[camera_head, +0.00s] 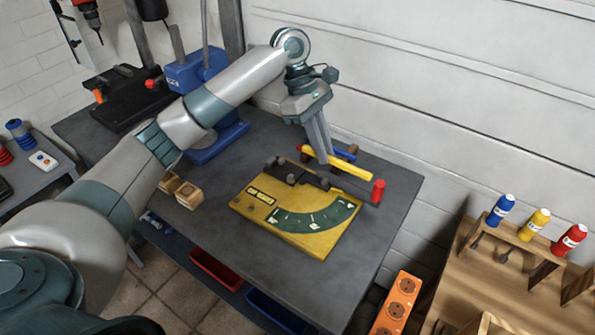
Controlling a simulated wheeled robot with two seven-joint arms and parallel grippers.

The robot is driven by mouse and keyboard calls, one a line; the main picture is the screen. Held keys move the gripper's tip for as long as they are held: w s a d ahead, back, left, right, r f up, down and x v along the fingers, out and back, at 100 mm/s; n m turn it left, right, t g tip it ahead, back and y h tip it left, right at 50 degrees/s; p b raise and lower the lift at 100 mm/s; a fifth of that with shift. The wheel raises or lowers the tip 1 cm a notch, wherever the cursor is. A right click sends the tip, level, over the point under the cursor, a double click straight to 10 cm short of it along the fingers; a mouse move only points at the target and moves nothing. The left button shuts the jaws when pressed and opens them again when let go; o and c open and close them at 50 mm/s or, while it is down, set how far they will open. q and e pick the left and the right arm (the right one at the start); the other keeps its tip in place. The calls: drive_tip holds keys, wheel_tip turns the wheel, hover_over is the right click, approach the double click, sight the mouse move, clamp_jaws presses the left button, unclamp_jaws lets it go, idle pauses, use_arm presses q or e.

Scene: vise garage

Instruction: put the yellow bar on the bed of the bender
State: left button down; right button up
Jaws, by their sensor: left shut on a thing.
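The yellow bar (350,168) is held by my left gripper (323,158), whose fingers point down and are shut on it. The bar lies over the far edge area of the bender (318,239), slanting down to the right in the picture. The bender is a yellow plate with a green scale, dark blocks and a dark lever with a red knob (378,190). I cannot tell whether the bar touches the bender. A blue bar (345,154) shows just behind the yellow one, partly hidden by the fingers. My right gripper is not in view.
Two small wooden blocks (188,195) lie left of the bender on the grey table (393,205). A blue press (197,73) and a black drill stand (118,98) stand at the back left. A wooden rack with bottles (501,208) and an orange socket strip (397,305) are at the right.

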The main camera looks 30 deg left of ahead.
use_arm(q)
drive_tip(key=shift+w+a+f, duration=0.15)
drive_tip(key=shift+a, duration=0.25)
drive_tip(key=w+a+f+p, duration=0.1)
drive_tip(key=a+f, duration=0.1)
drive_tip(key=a, duration=0.1)
drive_tip(key=w+a+f+p, duration=0.1)
drive_tip(key=a+f, duration=0.2)
drive_tip(key=w+a+f+p, duration=0.1)
drive_tip(key=a+f+p, duration=0.1)
drive_tip(key=a, duration=0.1)
drive_tip(key=shift+w+a+f, duration=0.4)
wheel_tip(320, 180, down, 2)
drive_tip(key=shift+p, duration=0.5)
drive_tip(key=shift+f, duration=0.35)
drive_tip(key=shift+f+p, duration=0.45)
drive_tip(key=shift+f, duration=0.05)
drive_tip(key=shift+s, duration=0.1)
